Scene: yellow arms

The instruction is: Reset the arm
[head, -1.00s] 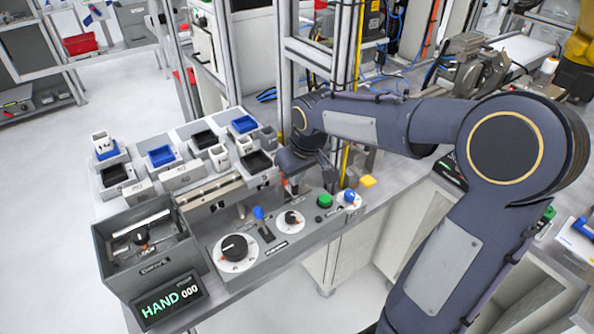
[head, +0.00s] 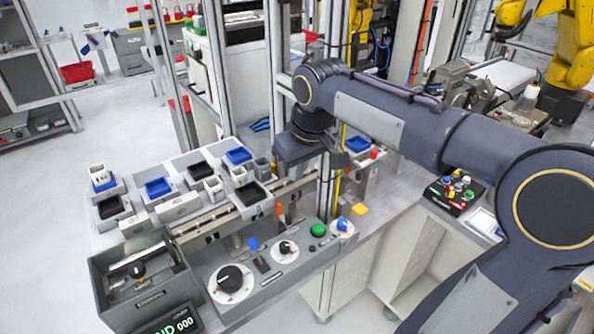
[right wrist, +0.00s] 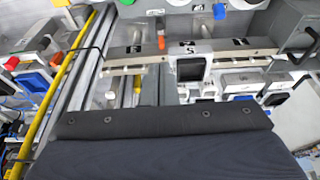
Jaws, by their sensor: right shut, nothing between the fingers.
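My right arm (head: 370,120) reaches in from the right in the head view. My right gripper (head: 326,185) hangs at its end, pointing down above the back of the workbench and behind the control panel. It is shut and holds nothing. In the right wrist view its dark body (right wrist: 160,135) fills the bottom, and the fingertips are hard to make out there. It appears apart from the panel and the trays. My left gripper is not in view.
The grey control panel (head: 262,292) has knobs and a green button (head: 318,230). Blue and black trays (head: 158,187) stand to the left. A metal post (head: 276,60) rises close behind my gripper. A button box (head: 452,192) stands right, and a yellow robot arm (head: 570,45) at the back.

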